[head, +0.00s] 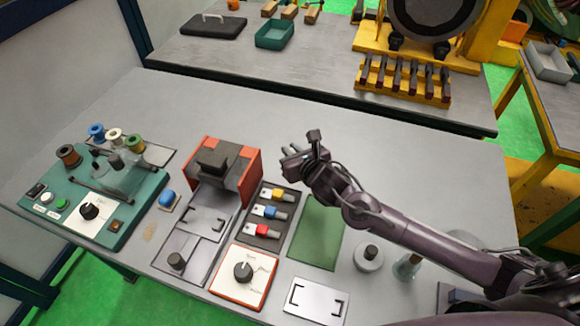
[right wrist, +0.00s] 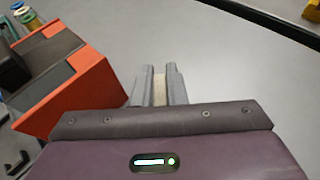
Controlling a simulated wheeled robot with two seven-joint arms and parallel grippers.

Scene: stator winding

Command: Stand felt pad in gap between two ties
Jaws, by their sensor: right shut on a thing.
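My right gripper (head: 290,160) is raised over the grey bench, to the right of the orange-and-black block. In the right wrist view its two grey fingers (right wrist: 160,87) are shut on a narrow cream strip, which looks like the felt pad (right wrist: 160,90). Only a thin edge of the pad shows between the fingers; in the head view I cannot make it out. I cannot pick out the two ties or the gap between them in either view. My left gripper is not in view.
The orange-and-black block (head: 248,180) stands close left of the gripper, also in the right wrist view (right wrist: 80,92). A tray of coloured connectors (head: 262,235) and a green mat (head: 318,240) lie in front. A large stator (head: 480,45) stands farther back.

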